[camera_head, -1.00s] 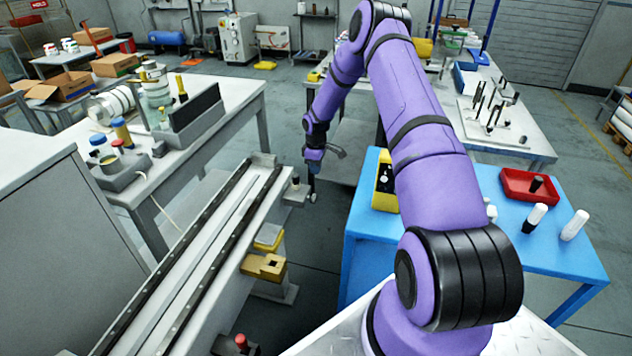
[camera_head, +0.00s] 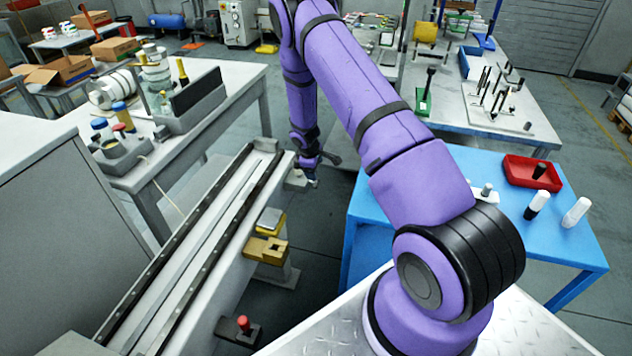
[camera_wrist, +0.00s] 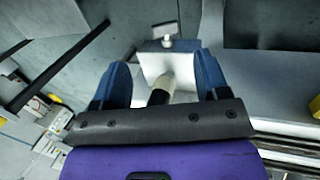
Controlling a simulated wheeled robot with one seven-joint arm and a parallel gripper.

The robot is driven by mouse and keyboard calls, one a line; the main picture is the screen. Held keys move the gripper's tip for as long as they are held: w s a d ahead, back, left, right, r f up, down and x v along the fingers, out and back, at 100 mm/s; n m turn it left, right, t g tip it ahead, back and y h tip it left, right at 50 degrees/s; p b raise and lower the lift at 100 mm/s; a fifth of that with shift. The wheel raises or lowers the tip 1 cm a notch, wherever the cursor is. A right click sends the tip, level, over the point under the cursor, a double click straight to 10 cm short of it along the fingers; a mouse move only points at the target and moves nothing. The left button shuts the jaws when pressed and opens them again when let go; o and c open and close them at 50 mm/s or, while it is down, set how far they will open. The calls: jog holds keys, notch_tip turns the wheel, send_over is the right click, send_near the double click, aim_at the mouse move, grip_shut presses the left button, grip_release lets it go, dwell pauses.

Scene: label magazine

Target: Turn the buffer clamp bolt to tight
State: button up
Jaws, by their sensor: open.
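My gripper (camera_head: 313,178) is at the far right end of the long rail, beside a small grey block (camera_head: 296,181). In the wrist view its two blue fingers (camera_wrist: 163,72) are open and spread apart. Between them shows a pale cylindrical piece with a black end (camera_wrist: 160,92), which looks like the clamp bolt. It stands out from the grey block (camera_wrist: 176,62), and a gap shows on each side of it. A small flat metal plate on a stem (camera_wrist: 167,30) rises beyond the block. I cannot tell how tight the bolt is.
A red-topped post (camera_head: 243,323) is lower down. A blue table (camera_head: 370,244) with a red tray (camera_head: 515,172) stands to the right. Open floor lies between the rail and the blue table.

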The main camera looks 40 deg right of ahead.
aim_at(316, 183)
jog(key=shift+t+h, duration=0.3)
jog(key=shift+t, duration=0.5)
jog(key=x, duration=0.3)
jog(key=a+x, duration=0.1)
jog(key=x, duration=0.2)
jog(key=s+x, duration=0.1)
jog(key=x, duration=0.1)
jog(key=shift+f, duration=0.75)
jog(key=c, duration=0.9)
